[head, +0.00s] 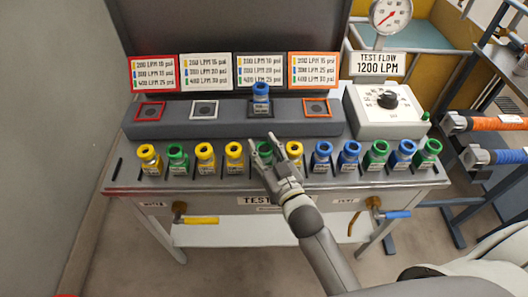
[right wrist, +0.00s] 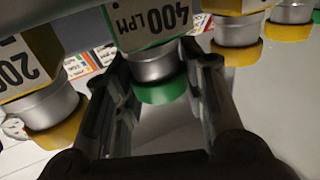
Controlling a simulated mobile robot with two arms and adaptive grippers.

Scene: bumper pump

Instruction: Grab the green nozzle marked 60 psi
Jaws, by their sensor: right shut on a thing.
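My right gripper (head: 266,153) reaches into the middle of the nozzle row. Its fingers are shut on a green nozzle (head: 264,147), which is partly hidden by them in the head view. In the right wrist view the same green nozzle (right wrist: 160,92) sits between the two fingers, with a white label reading 400 LPM; no psi figure shows. Other green nozzles stand in the row: one near the left end (head: 177,157) and two towards the right, (head: 376,155) and (head: 427,156). Their labels are too small to read. My left gripper is not in view.
Yellow nozzles (head: 235,156) and (head: 294,150) flank the held one closely. Blue nozzles (head: 322,156) stand further right. A blue nozzle (head: 261,98) stands on the raised panel (head: 180,128) behind, before four label cards. A dial box (head: 385,115) and gauge (head: 391,14) are at right.

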